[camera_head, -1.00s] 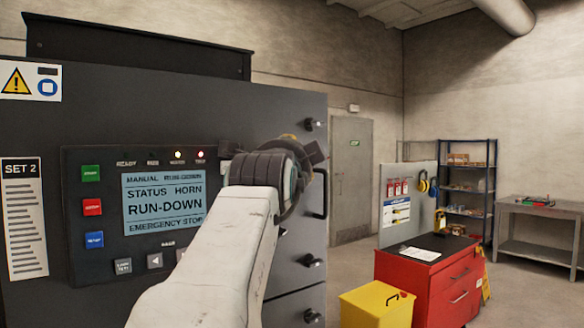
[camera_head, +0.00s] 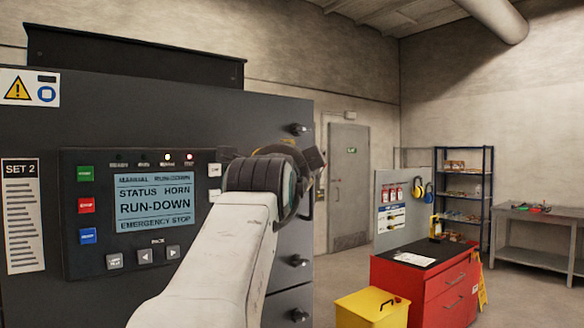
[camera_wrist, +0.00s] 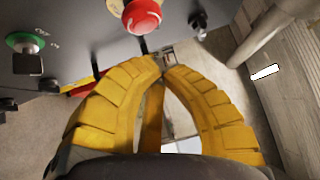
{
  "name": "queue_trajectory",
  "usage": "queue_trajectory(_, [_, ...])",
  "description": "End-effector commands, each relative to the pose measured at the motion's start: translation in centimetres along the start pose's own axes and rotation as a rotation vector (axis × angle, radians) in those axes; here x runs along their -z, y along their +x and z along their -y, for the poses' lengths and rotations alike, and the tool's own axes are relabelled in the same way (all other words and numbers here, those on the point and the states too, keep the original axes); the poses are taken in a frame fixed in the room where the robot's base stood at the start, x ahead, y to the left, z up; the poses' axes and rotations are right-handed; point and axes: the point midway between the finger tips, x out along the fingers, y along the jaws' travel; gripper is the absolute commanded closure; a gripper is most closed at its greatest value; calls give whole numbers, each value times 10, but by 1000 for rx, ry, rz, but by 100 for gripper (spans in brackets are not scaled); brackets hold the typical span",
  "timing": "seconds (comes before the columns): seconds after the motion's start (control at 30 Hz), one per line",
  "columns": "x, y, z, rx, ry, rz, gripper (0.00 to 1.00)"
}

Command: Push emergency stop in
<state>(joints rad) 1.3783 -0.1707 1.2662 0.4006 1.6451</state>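The emergency stop is a red mushroom button (camera_wrist: 143,15) at the top of the wrist view, partly cut off by the edge. The tips appear just below the button in the picture, with a visible gap. In the head view the button is not visible, and my wrist stands in front of the cabinet's right side. The SET 2 control panel (camera_head: 105,263) has a screen (camera_head: 155,204) reading "RUN-DOWN" and "EMERGENCY STOP". A red lamp is lit above it.
A black knob with a green ring (camera_wrist: 25,42) is left of the button in the wrist view. Cabinet handles (camera_head: 298,261) stick out along the cabinet's right side. A yellow bin (camera_head: 355,313) and red tool cabinet (camera_head: 392,285) stand to the right. Floor beyond them is partly clear.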

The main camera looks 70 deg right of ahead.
Motion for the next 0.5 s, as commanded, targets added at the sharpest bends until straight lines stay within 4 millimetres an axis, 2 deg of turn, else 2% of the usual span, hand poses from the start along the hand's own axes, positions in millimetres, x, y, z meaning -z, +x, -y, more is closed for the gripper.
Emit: queue_trajectory(0.5, [0,-70,-1,3,0,-1,100])
